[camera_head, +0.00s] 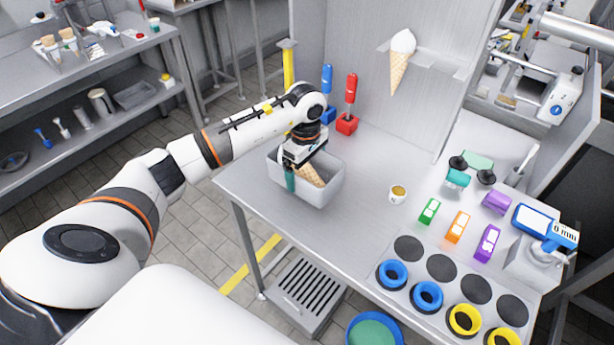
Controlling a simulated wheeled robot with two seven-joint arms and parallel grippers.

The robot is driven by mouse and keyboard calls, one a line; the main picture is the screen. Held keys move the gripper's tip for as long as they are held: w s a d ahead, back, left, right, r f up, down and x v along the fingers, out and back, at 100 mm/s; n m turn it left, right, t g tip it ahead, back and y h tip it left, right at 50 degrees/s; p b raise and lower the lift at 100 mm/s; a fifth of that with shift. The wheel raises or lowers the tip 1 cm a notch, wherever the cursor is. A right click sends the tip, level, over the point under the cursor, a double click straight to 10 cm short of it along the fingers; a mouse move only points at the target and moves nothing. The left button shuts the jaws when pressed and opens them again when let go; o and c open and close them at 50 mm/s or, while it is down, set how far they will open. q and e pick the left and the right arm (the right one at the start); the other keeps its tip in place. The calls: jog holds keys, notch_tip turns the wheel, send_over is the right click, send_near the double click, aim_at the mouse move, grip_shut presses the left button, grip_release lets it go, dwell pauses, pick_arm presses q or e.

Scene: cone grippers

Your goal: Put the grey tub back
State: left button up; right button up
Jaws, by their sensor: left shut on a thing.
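The grey tub (325,192) is an open, light grey box at the left end of the steel table. My left gripper (291,178) is over its near-left side. It is shut on that wall, with a teal fingertip showing on the outside. A waffle cone (313,174) lies inside the tub, partly hidden by the gripper. I cannot tell whether the tub rests on the table or is slightly raised. My right gripper is not in view.
A red block with a tool (347,122) and a blue one (328,112) stand behind the tub. A small cup (397,194) and coloured clips (457,227) lie to the right, with rings (428,296) in front. The table (375,155) is bare right of the tub.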

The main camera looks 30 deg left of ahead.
pick_arm(q)
jog(key=shift+w+f, duration=0.1)
jog(key=shift+f, duration=0.2)
notch_tip(320, 180, down, 4)
jog(key=shift+w+r+p, duration=0.1)
jog(key=shift+r+p, duration=0.05)
jog(key=shift+p, duration=0.35)
jog(key=o, duration=0.7)
jog(key=shift+o, duration=0.2)
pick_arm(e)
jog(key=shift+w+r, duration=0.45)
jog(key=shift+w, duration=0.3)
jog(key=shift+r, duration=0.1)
pick_arm(q)
notch_tip(320, 180, up, 11)
jog(key=b, duration=0.3)
jog(key=shift+r+b, duration=0.3)
jog(key=shift+r, duration=0.2)
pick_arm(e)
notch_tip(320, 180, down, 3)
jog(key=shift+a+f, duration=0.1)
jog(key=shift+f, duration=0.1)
